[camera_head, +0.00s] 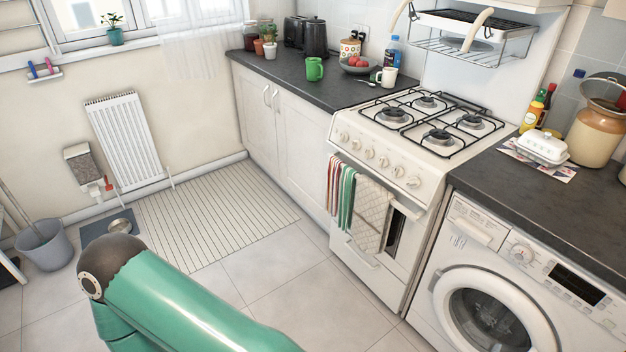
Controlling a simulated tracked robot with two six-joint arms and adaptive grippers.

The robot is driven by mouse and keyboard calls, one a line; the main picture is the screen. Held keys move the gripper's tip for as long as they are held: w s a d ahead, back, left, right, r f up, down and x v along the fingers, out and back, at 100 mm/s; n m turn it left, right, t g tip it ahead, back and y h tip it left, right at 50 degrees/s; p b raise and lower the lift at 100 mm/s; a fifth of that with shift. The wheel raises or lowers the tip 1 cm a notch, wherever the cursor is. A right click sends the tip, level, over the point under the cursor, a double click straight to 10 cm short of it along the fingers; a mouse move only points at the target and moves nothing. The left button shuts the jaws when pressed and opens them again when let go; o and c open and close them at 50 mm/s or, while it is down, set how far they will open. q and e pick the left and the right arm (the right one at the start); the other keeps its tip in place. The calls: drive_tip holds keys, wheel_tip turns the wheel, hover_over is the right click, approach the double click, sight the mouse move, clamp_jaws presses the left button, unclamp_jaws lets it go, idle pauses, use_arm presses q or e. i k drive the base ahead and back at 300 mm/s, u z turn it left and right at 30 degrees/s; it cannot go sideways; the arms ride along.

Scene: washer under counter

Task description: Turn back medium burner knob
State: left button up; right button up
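A white gas cooker (405,185) stands between the counter units and the washing machine. Its sloped front panel carries a row of several round cream knobs (370,154). The knobs are too small to tell which is the medium burner's or how each is turned. The hob has black pan supports over several burners (438,137), and no flame is visible. A green arm link of mine crosses the bottom of the view, apart from the cooker. Neither of my grippers is in view.
Striped and checked towels (370,215) hang on the oven door rail. The washing machine (500,290) stands right of the cooker under a dark counter (540,210). The tiled floor (275,265) before the cooker is clear.

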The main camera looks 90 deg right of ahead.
sight(413, 182)
drive_tip(key=i, duration=0.8)
drive_tip(key=z, duration=2.9)
drive_tip(key=k, duration=0.2)
drive_tip(key=z, duration=0.5)
drive_tip(key=i, duration=1.25)
drive_tip(key=u, duration=0.4)
